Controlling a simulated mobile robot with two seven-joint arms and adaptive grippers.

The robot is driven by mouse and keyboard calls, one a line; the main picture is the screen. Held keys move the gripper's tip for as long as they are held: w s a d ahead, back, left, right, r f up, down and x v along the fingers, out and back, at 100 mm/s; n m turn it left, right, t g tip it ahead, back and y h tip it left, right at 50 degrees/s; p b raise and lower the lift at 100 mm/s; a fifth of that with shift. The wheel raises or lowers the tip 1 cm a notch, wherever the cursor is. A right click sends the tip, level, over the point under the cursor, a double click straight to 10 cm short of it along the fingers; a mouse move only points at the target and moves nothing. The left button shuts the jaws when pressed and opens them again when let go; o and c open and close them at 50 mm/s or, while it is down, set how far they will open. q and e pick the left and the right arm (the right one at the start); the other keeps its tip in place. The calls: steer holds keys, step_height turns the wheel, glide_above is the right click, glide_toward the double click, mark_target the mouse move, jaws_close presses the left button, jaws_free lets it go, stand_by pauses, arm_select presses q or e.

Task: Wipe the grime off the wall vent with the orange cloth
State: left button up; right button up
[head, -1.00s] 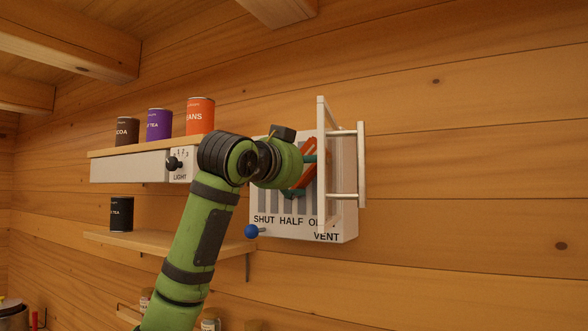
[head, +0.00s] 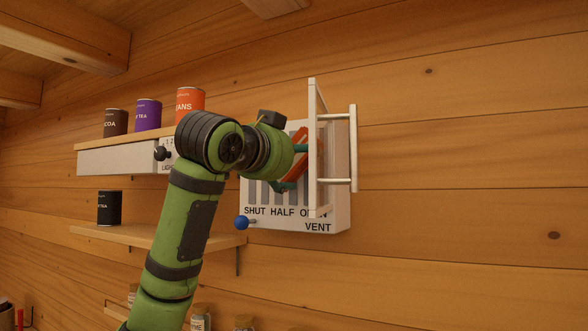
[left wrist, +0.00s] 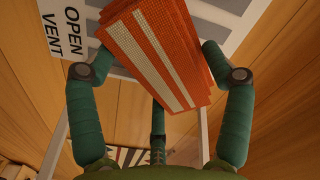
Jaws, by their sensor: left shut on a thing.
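The wall vent (head: 329,226) is a white slatted box on the log wall, labelled SHUT, HALF, OPEN and VENT, with a blue-knobbed lever (head: 241,222) at its lower left. A white frame with a handle (head: 353,150) stands out from its right side. My left gripper (head: 292,168) is in front of the slats, partly hidden by my own wrist. It is shut on the folded orange cloth (left wrist: 155,55), which has pale stripes and lies between the green fingers (left wrist: 157,68). I cannot tell whether the cloth touches the slats. No grime is clearly visible. My right gripper is not in view.
A shelf (head: 110,160) left of the vent bears a cocoa can (head: 116,123), a purple tea can (head: 148,115) and an orange beans can (head: 190,103). A lower shelf (head: 150,236) holds a black can (head: 109,207). The wall right of the vent is bare.

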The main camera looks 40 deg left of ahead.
arm_select(q)
steer(key=shift+s+d+r, duration=0.2)
steer(key=shift+s+d, duration=0.2)
steer(key=shift+s, duration=0.25)
steer(key=shift+s+d+r, duration=0.15)
steer(key=shift+s+d, duration=0.2)
steer(key=shift+s, duration=0.3)
steer(key=shift+s+b, duration=0.2)
steer(key=shift+b, duration=0.1)
steer(key=shift+s+d+b, duration=0.15)
steer(key=shift+s+b, duration=0.15)
steer(key=shift+s, duration=0.3)
steer(key=shift+s+d, duration=0.25)
steer(key=shift+s, duration=0.6)
steer(key=shift+a, duration=0.1)
steer(key=shift+w+a, duration=0.1)
steer(key=shift+w, duration=0.1)
